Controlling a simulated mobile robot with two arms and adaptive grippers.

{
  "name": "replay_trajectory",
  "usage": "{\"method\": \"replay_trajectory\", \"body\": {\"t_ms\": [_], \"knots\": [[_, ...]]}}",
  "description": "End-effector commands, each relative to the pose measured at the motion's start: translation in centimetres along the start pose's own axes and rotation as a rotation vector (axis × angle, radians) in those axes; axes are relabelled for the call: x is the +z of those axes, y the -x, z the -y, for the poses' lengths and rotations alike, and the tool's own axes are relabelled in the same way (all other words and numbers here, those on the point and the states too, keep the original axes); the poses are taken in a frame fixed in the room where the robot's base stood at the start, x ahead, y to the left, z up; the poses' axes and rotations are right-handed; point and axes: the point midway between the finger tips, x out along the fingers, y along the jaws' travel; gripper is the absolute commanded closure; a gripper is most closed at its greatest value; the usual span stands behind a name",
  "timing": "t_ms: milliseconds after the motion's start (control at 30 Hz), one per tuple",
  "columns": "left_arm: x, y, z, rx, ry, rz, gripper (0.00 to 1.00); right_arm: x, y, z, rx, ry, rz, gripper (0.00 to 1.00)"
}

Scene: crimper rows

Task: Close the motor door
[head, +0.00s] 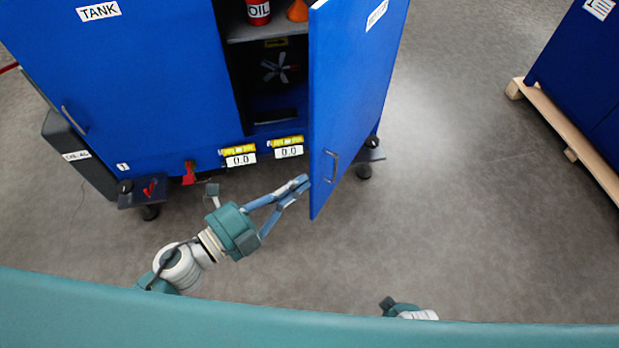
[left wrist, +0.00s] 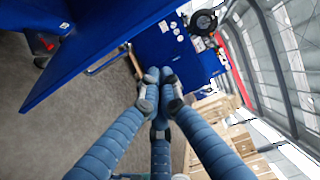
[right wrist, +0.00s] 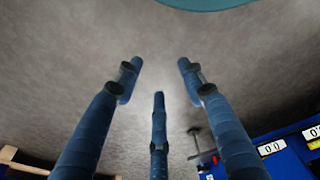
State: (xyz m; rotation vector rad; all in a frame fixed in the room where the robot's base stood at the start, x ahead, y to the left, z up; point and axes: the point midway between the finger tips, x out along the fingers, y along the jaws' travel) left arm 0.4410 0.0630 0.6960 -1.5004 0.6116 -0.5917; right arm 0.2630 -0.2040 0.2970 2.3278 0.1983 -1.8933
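The blue motor door (head: 350,90) stands swung open at the right side of the cabinet, its label partly cut off by the picture's top. Its bar handle (head: 331,166) is low near the free edge; the handle also shows in the left wrist view (left wrist: 107,62). My left gripper (head: 303,183) has its fingertips together, with nothing seen between them. It is beside the door's free edge, near the handle; I cannot tell if it touches the door. My right gripper (right wrist: 160,75) is open and empty above the floor, away from the door.
The cabinet compartment shows a red oil can (head: 258,12), an orange cone (head: 297,10) and a fan (head: 280,68). The closed tank door (head: 130,70) is at left. Another blue cabinet (head: 580,70) stands on a wooden pallet at right. The floor between is clear.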

Motion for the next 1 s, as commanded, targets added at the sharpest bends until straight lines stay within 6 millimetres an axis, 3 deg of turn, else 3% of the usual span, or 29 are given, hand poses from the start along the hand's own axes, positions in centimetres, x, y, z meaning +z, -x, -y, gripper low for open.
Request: {"method": "replay_trajectory", "body": {"t_ms": [267,600,800,1000], "knots": [[-0.6,-2.8,1.0,-0.012,-0.027,-0.02,1.0,1.0,-0.8,0.1,-0.001,0.002,0.01,0.6],[-0.6,-10.1,0.9,-0.011,-0.022,-0.016,1.0,4.1,-3.2,0.2,-0.003,0.006,0.03,0.6],[2.0,-9.2,0.5,-0.007,-0.022,-0.016,1.0,2.5,-2.4,0.2,-0.002,0.004,0.016,0.6],[3.1,-8.8,0.7,-0.008,-0.021,-0.017,1.0,1.9,-1.8,0.1,-0.002,0.003,0.013,0.6]]}}
